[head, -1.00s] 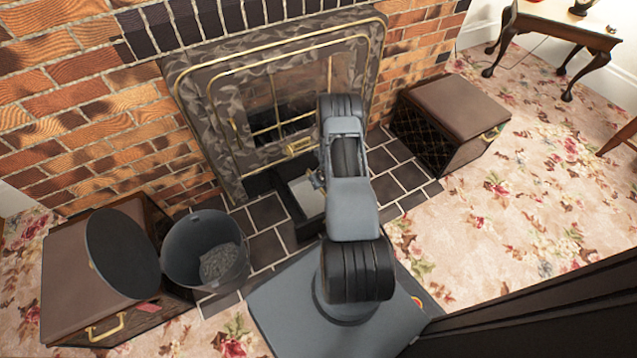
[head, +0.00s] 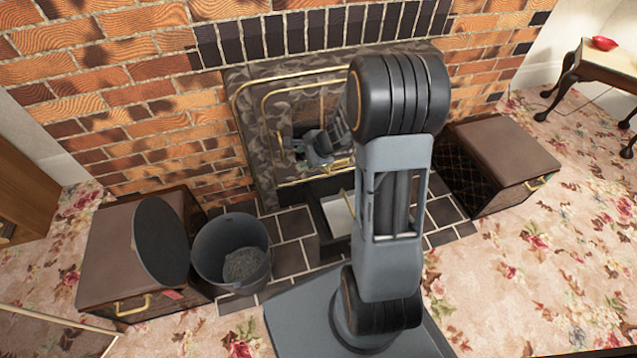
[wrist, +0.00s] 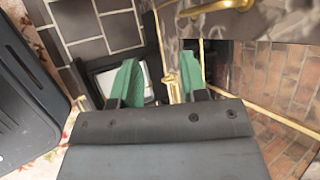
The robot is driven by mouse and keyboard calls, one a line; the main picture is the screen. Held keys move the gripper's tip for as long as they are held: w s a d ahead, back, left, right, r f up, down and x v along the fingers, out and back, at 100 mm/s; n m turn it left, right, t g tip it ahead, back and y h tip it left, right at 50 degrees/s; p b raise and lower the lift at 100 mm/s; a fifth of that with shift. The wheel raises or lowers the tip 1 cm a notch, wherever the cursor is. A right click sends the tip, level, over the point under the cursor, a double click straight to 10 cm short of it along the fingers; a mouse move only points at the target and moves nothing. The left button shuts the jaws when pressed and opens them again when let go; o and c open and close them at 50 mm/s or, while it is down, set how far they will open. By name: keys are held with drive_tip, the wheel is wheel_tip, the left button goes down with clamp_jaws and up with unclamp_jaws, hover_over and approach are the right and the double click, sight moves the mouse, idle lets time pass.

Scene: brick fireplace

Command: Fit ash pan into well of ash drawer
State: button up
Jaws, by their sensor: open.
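The ash drawer (head: 321,232) is a dark open box standing out from the foot of the fireplace. A pale panel that looks like the ash pan (head: 338,214) lies inside its dark walls, partly hidden by my arm. I cannot tell whether it sits level in the well. In the wrist view the drawer (wrist: 88,70) and pale ash pan (wrist: 108,85) show behind the left finger. My gripper (head: 296,148) is above the drawer in front of the fireplace opening. Its green fingers (wrist: 160,78) are apart with nothing held between them.
A grey bucket of ash (head: 200,258) stands left on the dark tiles, beside a dark round disc (head: 161,242) and a brown box (head: 108,250). Another brown box (head: 505,155) stands right. Brass trim (wrist: 200,60) runs close by the fingers.

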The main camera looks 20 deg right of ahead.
drive_tip(key=s+a+r+n+g, duration=0.2)
drive_tip(key=s+a+r+n, duration=0.4)
drive_tip(key=s+r+n, duration=0.15)
drive_tip(key=s+r+n+g+h, duration=0.1)
drive_tip(key=s+r+n+h, duration=0.3)
drive_tip(key=s+n, duration=0.7)
drive_tip(key=shift+s+d+r+g+h, duration=0.3)
drive_tip(key=shift+d+r+g, duration=0.1)
drive_tip(key=shift+d+r, duration=0.1)
wheel_tip(320, 180, up, 38)
drive_tip(key=t+p, duration=0.1)
drive_tip(key=p, duration=3.4)
drive_tip(key=shift+s+a+f+p, duration=0.15)
drive_tip(key=shift+a+f+p, duration=0.05)
drive_tip(key=shift+a+p, duration=0.1)
drive_tip(key=shift+d, duration=0.15)
